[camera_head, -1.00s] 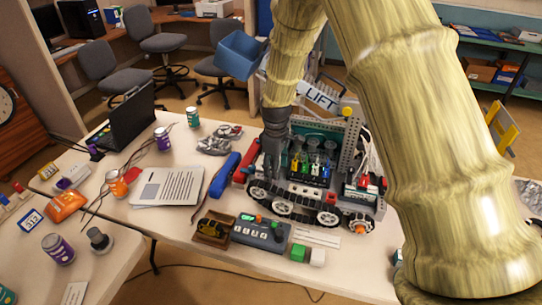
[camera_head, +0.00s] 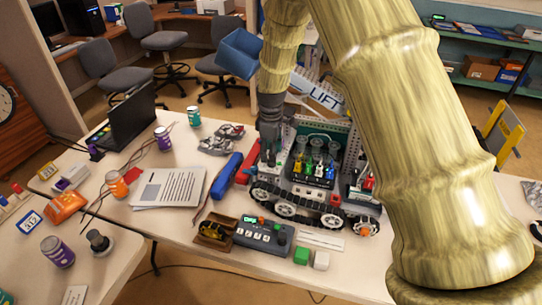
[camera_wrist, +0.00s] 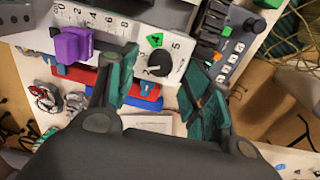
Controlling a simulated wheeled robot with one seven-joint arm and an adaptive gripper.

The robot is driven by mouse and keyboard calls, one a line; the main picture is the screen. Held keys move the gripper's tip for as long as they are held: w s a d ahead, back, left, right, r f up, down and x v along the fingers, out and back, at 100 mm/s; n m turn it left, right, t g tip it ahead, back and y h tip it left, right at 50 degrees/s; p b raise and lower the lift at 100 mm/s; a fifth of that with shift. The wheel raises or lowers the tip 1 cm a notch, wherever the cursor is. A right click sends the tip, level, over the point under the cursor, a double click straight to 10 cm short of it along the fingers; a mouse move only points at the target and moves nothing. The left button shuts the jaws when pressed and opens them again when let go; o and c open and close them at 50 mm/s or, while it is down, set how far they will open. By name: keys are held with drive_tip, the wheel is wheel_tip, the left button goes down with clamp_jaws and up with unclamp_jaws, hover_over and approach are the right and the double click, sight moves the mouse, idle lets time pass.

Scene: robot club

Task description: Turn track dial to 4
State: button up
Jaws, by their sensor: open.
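The dial is a black round knob (camera_wrist: 158,63) with a pale pointer mark on a white panel. In the head view my gripper (camera_head: 269,148) points down at the left end of the tracked robot model (camera_head: 300,207). The knob cannot be made out there.
A purple slider (camera_wrist: 73,45) on a numbered scale is close left of the knob.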

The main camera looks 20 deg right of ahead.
drive_tip(key=shift+f+p, duration=0.4)
drive_tip(key=shift+f, duration=1.3)
drive_tip(key=c, duration=1)
